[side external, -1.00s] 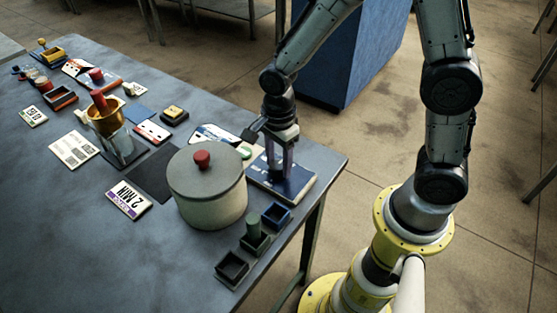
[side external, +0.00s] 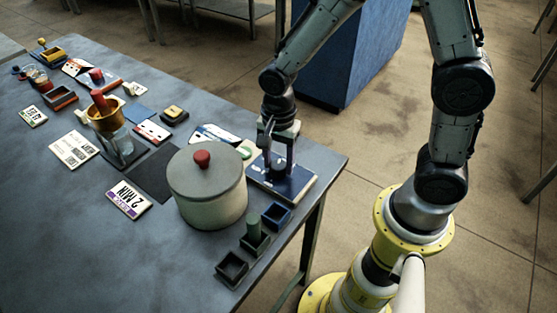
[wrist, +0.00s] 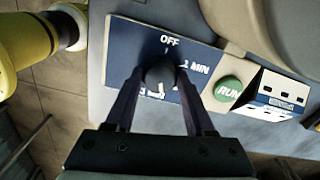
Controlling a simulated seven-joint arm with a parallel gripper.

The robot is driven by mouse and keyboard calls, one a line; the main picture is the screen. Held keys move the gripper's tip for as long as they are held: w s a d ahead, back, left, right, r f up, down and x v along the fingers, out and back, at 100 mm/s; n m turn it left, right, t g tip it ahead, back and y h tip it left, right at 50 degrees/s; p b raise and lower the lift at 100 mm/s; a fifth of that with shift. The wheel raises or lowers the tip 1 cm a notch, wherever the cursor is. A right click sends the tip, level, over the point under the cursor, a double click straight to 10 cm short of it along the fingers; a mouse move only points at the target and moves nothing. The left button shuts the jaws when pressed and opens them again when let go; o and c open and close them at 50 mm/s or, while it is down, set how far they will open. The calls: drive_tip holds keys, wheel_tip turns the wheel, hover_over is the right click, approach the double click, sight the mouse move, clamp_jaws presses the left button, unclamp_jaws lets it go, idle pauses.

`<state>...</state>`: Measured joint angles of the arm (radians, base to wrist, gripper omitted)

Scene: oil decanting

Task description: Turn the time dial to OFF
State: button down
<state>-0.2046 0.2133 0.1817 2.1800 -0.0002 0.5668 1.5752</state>
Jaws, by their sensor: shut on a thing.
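The time dial (wrist: 161,74) is a dark round knob on a blue panel (wrist: 126,52) with white lettering. OFF is printed at the top of the panel, a MIN label at the right, and another label below is partly covered. A light pointer mark shows on the knob's lower side, away from OFF. My gripper (wrist: 159,78) is shut on the dial, one finger on each side. In the side external view the dial (side external: 279,165) stands on its panel (side external: 293,188) at the table's right edge, under my gripper.
A green RUN button (wrist: 229,90) is right of the panel. A large lidded pot (side external: 207,192) stands close to the panel. Small dark trays (side external: 232,268) lie in front. A funnel on a jar (side external: 105,115), cards and blocks fill the far table.

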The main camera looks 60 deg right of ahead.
drive_tip(key=n, duration=0.4)
drive_tip(key=shift+r+n, duration=0.1)
drive_tip(key=shift+n, duration=0.3)
drive_tip(key=n, duration=1.4)
drive_tip(key=shift+n, duration=0.3)
drive_tip(key=n, duration=0.6)
drive_tip(key=shift+a, duration=0.1)
drive_tip(key=n, duration=0.6)
drive_tip(key=shift+c, duration=1.3)
unclamp_jaws()
